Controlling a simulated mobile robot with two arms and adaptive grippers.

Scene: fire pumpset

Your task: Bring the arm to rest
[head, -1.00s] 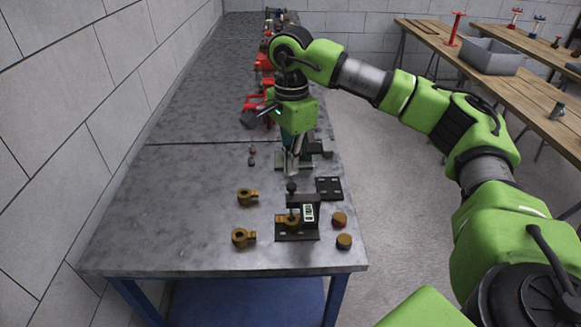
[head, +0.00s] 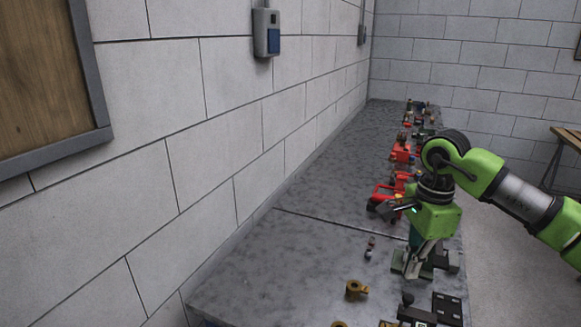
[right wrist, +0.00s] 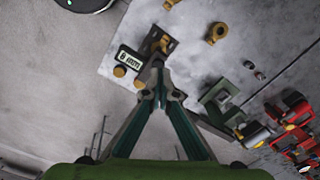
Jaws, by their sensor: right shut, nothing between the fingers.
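My right arm (head: 520,200) is green and grey and comes in from the right in the head view. Its right gripper (head: 411,275) points down over the workbench. In the right wrist view the right gripper (right wrist: 160,98) has its fingertips together, with nothing held. Beyond the tips are a dark fixture (right wrist: 160,40) with an "8 mm" label (right wrist: 127,62), brass ring-shaped parts and a green block (right wrist: 220,100). I cannot tell the exact height of the tips above the bench. My left gripper is not in view.
The grey workbench (head: 330,225) runs along the block wall. Red parts (head: 385,193) stand farther back on it. A brass part (head: 355,290) and a black plate (head: 447,308) lie near the front. The bench's left side is clear. Another wooden table (head: 567,135) stands at the far right.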

